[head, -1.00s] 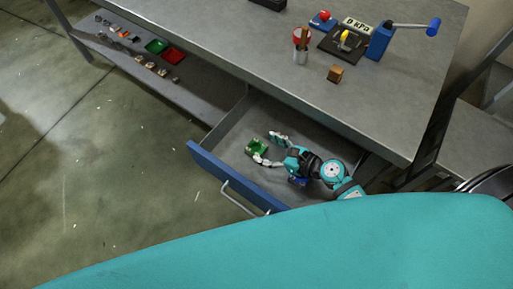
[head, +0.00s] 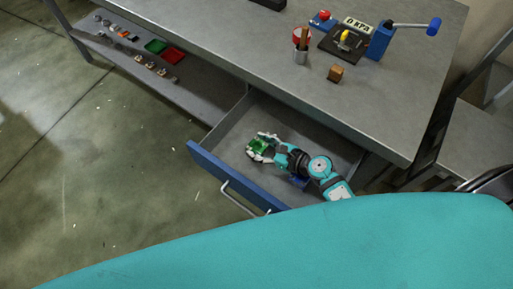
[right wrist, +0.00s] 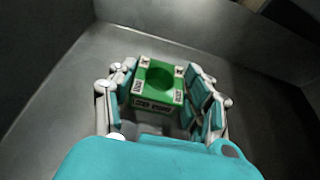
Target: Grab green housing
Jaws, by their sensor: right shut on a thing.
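The green housing (head: 257,147) is a small green block in the open drawer. In the right wrist view the green housing (right wrist: 157,88) shows a round hole in its top and pale marked labels on its faces. My right gripper (head: 262,144) reaches into the drawer and is shut on the housing. In the right wrist view the fingers of my right gripper (right wrist: 163,95) stand on both sides of the housing. I cannot tell whether the housing touches the drawer floor. My left gripper is not in view.
The drawer (head: 232,177) has a blue front with a handle (head: 240,199). The workbench (head: 290,85) above holds a pressure device (head: 350,42), a cup with tools (head: 300,52) and a wooden block (head: 336,73). A lower shelf (head: 195,95) holds small parts and green and red trays.

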